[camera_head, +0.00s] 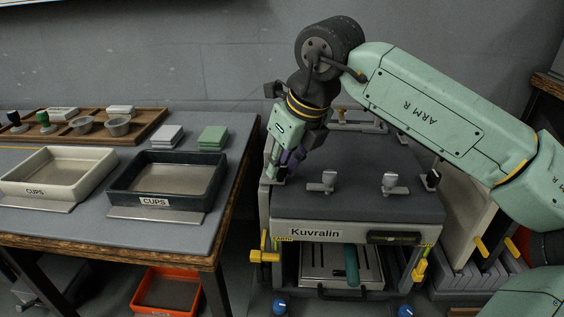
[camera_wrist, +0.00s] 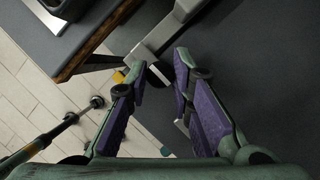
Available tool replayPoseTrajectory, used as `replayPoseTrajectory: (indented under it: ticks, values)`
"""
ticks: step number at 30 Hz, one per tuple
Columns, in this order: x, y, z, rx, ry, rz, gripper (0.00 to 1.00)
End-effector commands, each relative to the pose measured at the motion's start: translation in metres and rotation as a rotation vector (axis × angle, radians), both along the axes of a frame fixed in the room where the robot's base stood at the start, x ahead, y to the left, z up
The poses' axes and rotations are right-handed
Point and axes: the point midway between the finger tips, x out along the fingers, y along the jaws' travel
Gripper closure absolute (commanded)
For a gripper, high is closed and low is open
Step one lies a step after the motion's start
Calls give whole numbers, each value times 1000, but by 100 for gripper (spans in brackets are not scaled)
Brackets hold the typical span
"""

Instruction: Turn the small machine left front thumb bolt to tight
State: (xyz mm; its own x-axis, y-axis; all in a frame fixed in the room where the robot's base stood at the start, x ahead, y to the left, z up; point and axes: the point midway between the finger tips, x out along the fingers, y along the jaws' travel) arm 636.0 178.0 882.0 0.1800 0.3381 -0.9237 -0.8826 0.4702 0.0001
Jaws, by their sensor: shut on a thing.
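The small machine, marked Kuvralin (camera_head: 345,215), has a flat dark grey top. My gripper (camera_head: 281,172) reaches down at the left edge of that top, its purple pads low beside a grey upright. In the wrist view my gripper (camera_wrist: 158,76) has its fingertips on either side of a small dark knob, which looks like the left front thumb bolt (camera_wrist: 159,72); a pale metal bar lies by it. The jaws are shut on this bolt. In the head view the fingers mostly hide it. A similar black knob (camera_head: 432,179) stands at the right edge.
Two grey-white fittings (camera_head: 325,182) (camera_head: 391,184) stand on the machine's top. Yellow clamps (camera_head: 264,249) sit at its sides. A table to the left holds a white tray (camera_head: 18,189) and a dark tray (camera_head: 127,199). An orange bin (camera_head: 142,304) is below.

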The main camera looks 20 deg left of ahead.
Motion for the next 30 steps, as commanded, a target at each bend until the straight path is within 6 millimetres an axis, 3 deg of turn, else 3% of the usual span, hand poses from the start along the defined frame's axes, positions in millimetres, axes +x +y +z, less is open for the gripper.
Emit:
replayPoseTrajectory:
  ticks: [9,20,23,30]
  values:
    - [0,0,0,0,0,0,60]
    - [-1,-2,4,-1,-1,-2,60]
    - [-3,-6,15,-1,-2,-3,60]
    - [-11,-23,62,1,-3,-4,60]
